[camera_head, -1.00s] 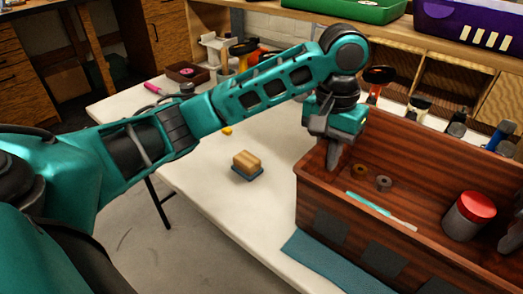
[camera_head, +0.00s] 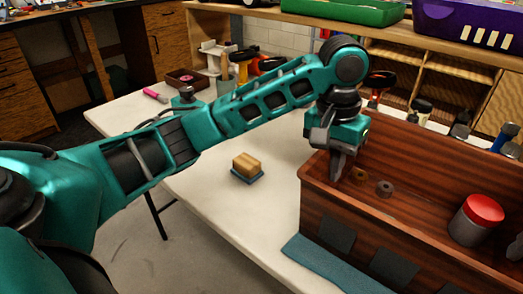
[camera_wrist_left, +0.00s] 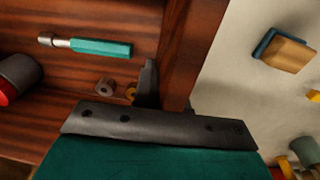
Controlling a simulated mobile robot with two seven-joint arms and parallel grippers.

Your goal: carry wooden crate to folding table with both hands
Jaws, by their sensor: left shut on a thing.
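The dark reddish-brown wooden crate (camera_head: 320,218) is at the right of the head view, above a blue-grey mat (camera_head: 318,262) on the white folding table (camera_head: 205,205). Its right end is cut off. My left gripper (camera_head: 337,165) points down at the crate's left end and is shut on that wall. In the left wrist view the fingers (camera_wrist_left: 165,95) straddle the crate's rim (camera_wrist_left: 192,45), partly hidden by the gripper body. A red-lidded can (camera_head: 478,218) and small round pieces lie inside, with a teal-handled tool (camera_wrist_left: 100,47). My right gripper is out of view.
A wooden block on a blue base (camera_head: 248,168) sits on the table left of the crate. A small dark box (camera_head: 187,78) and a pink-handled tool (camera_head: 155,95) lie farther back. Tools line the back edge, below a shelf with green and purple bins.

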